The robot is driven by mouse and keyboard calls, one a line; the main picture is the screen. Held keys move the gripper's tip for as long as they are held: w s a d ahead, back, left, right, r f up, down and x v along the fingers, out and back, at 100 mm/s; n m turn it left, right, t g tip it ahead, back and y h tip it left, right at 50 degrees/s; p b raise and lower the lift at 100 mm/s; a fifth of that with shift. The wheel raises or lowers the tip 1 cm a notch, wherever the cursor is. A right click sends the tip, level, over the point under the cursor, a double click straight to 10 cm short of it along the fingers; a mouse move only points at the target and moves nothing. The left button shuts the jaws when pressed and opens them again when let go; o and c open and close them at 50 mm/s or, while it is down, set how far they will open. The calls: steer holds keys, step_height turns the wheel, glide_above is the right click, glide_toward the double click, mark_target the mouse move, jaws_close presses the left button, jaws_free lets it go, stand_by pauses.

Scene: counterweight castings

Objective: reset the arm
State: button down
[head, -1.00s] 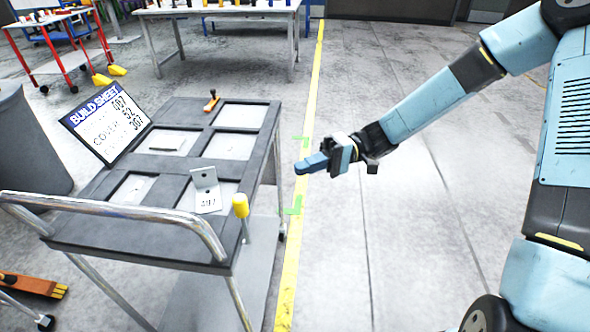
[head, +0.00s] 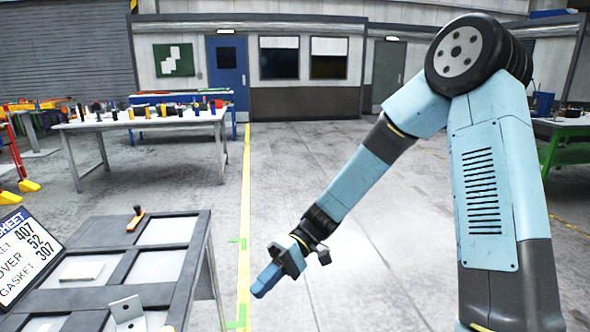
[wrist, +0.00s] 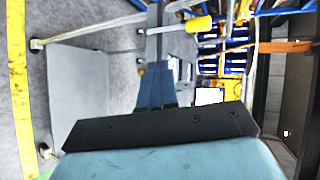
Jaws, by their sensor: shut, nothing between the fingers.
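My gripper (head: 268,281) hangs at the end of my arm, to the right of the grey cart, over the floor by the yellow line. Its fingers are shut with nothing between them. It is apart from the cart and its contents. In the wrist view the blue fingers (wrist: 156,85) show at the centre, closed together. My arm reaches down and to the left from my shoulder at the right of the head view.
The cart (head: 188,262) holds a build sheet (head: 24,252), a metal bracket (head: 126,310) and an orange-handled tool (head: 135,217). A white table (head: 150,122) with many small items stands behind. Open floor (head: 330,150) lies beyond my arm.

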steer(key=s+d+r+m+t+h, duration=0.2)
steer(key=d+r+t, duration=0.3)
steer(key=d, duration=0.5)
steer(key=s+d+r+m+t+h, duration=0.3)
steer(key=d+r+t+h, duration=0.1)
steer(key=d+r, duration=0.4)
steer(key=s+d+r+m+t+h, duration=0.2)
steer(key=d+r+t, duration=0.4)
steer(key=d, duration=0.6)
steer(key=shift+s+d+r+m+h, duration=0.2)
steer(key=shift+s+d+m+h, duration=0.1)
steer(key=shift+m+h, duration=0.4)
steer(key=shift+a, duration=0.15)
